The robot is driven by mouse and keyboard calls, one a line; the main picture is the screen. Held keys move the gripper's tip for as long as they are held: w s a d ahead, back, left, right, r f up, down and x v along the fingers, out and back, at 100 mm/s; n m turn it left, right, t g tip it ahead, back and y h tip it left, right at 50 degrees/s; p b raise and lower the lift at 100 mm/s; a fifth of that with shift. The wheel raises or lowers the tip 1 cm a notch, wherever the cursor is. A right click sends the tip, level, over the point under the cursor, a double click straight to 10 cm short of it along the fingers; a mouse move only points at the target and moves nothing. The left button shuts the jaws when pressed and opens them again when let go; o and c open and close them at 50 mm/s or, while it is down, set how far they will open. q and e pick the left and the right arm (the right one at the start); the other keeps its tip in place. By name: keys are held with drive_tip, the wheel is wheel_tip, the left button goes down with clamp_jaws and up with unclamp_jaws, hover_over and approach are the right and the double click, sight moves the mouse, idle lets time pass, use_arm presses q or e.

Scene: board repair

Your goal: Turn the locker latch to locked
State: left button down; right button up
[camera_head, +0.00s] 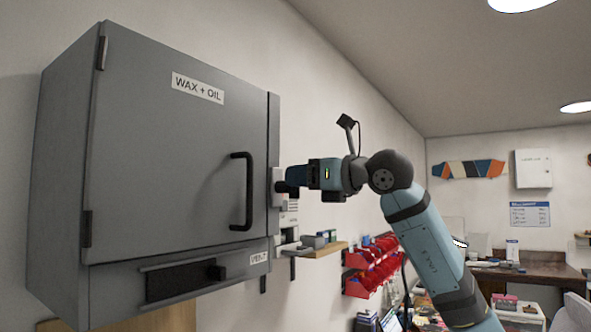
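The grey locker (150,130), labelled "WAX + OIL", hangs on the wall at the left with its door shut. A black bar handle (247,192) is on the door's right side. A pale plate (277,174) at the locker's right edge, beside the handle, seems to be the latch's mount. My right gripper (287,188) points left and its tip is at this plate, touching or very close. The tip covers the latch, so its turn position is hidden. I cannot see whether the fingers are open or closed on it. My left gripper is out of view.
A vent panel (185,280) with a dark slot is under the door. A small wooden shelf (325,249) with boxes and red bins (372,262) are on the wall beyond. A workbench (525,275) stands at the far right. The air above my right arm is clear.

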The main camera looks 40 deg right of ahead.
drive_tip(key=shift+x, duration=0.85)
drive_tip(key=shift+s, duration=0.1)
drive_tip(key=c, duration=0.6)
